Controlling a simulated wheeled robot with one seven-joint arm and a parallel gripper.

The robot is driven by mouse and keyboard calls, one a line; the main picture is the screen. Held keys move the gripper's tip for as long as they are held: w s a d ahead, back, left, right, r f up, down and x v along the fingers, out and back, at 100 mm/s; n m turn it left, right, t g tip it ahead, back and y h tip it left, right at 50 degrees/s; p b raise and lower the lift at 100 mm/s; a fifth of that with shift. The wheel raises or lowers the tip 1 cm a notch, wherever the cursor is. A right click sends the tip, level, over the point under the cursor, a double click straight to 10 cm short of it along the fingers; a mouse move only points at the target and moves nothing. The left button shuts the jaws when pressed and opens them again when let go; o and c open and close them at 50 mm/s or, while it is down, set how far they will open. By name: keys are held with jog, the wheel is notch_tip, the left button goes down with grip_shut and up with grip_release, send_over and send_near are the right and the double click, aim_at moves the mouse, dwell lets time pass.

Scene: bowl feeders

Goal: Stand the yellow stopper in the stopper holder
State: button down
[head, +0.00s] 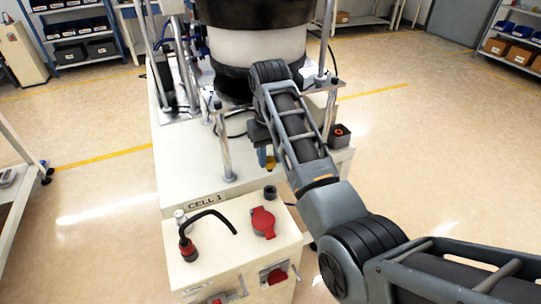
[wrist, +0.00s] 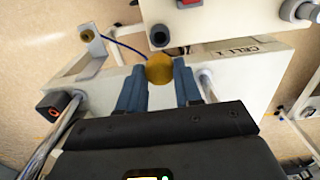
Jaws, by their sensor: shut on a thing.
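The yellow stopper (wrist: 160,68) is between the two blue-grey fingers of my gripper (wrist: 158,80) in the wrist view, with its round face showing. My gripper is shut on it. In the head view a bit of the stopper (head: 269,162) shows below my wrist, over the white cell top; most of my gripper is hidden behind my arm there. The stopper holder looks to be the black block with an orange-red ringed opening (head: 340,131) near the right edge of the cell top. It also shows at the left in the wrist view (wrist: 52,106), apart from my gripper.
Metal posts (head: 222,140) stand on the cell top (head: 185,160) under the big black and white bowl feeder (head: 255,45). A cream control box (head: 240,252) with a red socket and black cable stands in front.

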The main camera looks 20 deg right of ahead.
aim_at(270, 171)
jog(key=shift+f+b, duration=0.4)
jog(key=shift+f, duration=2.9)
jog(key=shift+r+p, duration=0.1)
jog(key=shift+p, duration=0.25)
jog(key=shift+f, duration=0.3)
jog(key=shift+f+b, duration=0.5)
jog(key=shift+f, duration=0.7)
jog(key=shift+c, duration=2.4)
grip_release()
jog(key=shift+r, duration=0.1)
